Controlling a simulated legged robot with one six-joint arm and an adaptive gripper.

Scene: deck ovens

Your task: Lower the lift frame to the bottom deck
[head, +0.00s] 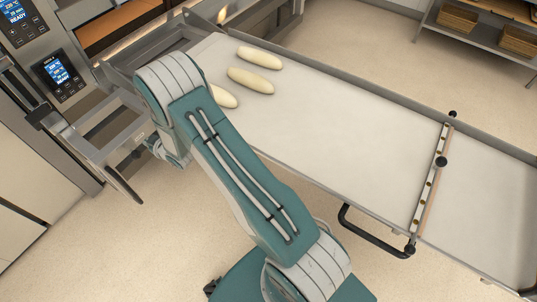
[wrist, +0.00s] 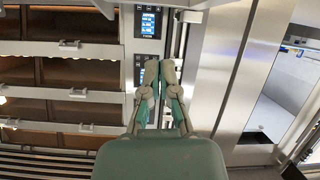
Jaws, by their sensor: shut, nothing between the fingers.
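The lift frame appears to be the steel framework (head: 88,150) at the left in the head view, beside the oven fronts. A long loader bed with a pale canvas (head: 330,130) extends from it to the right. Three pale dough loaves (head: 250,80) lie at its oven end, one partly behind my arm. My gripper (wrist: 160,72) is shut and empty in the wrist view, its fingers pointing at the oven control panels and a steel upright (wrist: 212,75). I cannot tell whether the fingertips touch anything. In the head view my arm hides most of the gripper.
Deck ovens (wrist: 60,76) with several stacked decks stand at left in the wrist view. Lit control panels (head: 58,73) show beside them. A black handle (head: 372,238) projects from the loader's near side. A shelf with baskets (head: 457,20) stands far right; floor between is clear.

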